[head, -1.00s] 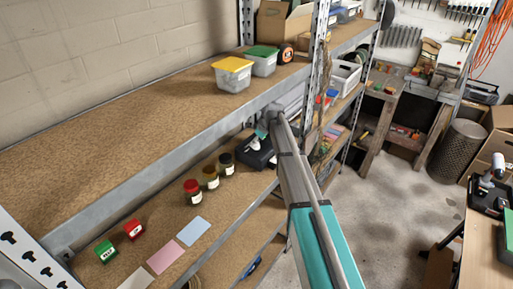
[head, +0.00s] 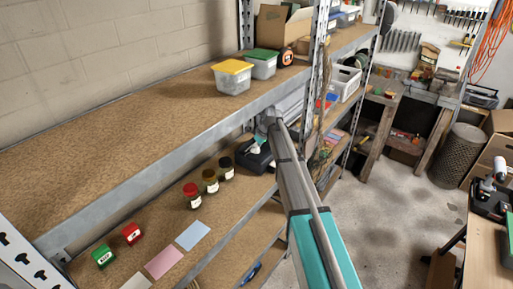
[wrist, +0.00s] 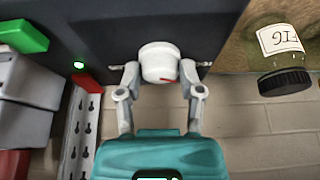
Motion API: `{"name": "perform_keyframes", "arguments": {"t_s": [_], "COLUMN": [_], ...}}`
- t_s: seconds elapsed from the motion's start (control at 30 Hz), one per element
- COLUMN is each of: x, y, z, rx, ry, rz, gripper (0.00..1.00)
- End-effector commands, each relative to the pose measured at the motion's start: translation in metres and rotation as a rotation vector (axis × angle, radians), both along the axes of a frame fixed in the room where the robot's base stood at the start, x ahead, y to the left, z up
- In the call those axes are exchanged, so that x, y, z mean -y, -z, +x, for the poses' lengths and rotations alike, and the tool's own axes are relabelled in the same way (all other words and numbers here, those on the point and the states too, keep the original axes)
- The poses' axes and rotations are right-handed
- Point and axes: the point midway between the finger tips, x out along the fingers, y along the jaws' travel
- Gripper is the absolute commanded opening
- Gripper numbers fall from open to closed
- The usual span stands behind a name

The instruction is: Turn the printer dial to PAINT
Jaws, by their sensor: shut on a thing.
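The printer is a dark box (head: 258,158) on the lower shelf, partly hidden behind my arm in the head view. In the wrist view its dark front panel (wrist: 115,45) carries a round white dial (wrist: 159,58) with a red mark on its rim at the lower right. My gripper (wrist: 160,74) is shut on the dial, one grey finger on each side. No lettering around the dial is readable, so I cannot tell which setting the mark points to. In the head view my gripper is too small and covered to make out.
Several jars, one with a red lid (head: 191,189), stand left of the printer. A dark-lidded jar (wrist: 285,82) is close to my gripper's right. The upper shelf (head: 150,130) overhangs.

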Motion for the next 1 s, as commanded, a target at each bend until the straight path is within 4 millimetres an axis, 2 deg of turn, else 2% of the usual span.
{"name": "perform_keyframes", "arguments": {"t_s": [0.03,0.1,0.13,0.57,1.0], "x": [0.0000,0.0000,0.0000,-0.0004,-0.0011], "y": [0.0002,0.0002,0.0002,0.0003,0.0003], "z": [-0.0002,-0.0002,-0.0002,-0.0011,-0.0021], "rx": [-0.001,-0.001,-0.001,-0.001,0.000], "ry": [0.000,0.000,0.000,0.073,0.389], "rz": [-0.001,-0.001,-0.001,-0.001,-0.001], "gripper": [0.16,0.03,0.01,0.01,0.01]}}
